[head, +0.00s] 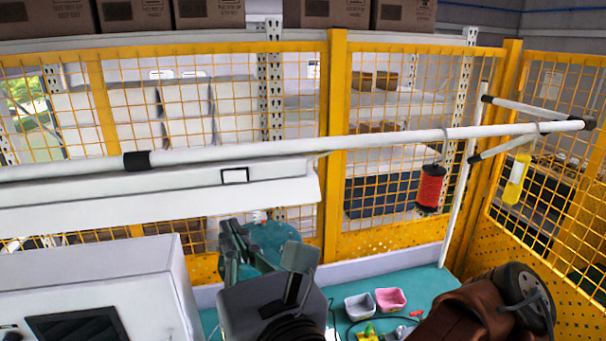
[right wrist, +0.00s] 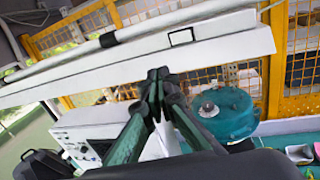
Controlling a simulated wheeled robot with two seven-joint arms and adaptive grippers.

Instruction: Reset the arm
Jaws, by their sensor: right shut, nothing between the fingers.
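The teal round body (head: 285,238), which looks like the valve positioner, stands on the bench behind my right gripper in the head view. In the head view the gripper hides part of the teal body. My left gripper is not in view.
A white cabinet (head: 95,270) stands at left. A white rail (head: 230,150) crosses above, with a red spool (head: 430,188) and yellow bottle (head: 516,180) hanging. Grey (head: 359,306) and pink (head: 391,299) bins sit on the teal bench (head: 425,283). Yellow mesh fencing (head: 337,150) stands behind.

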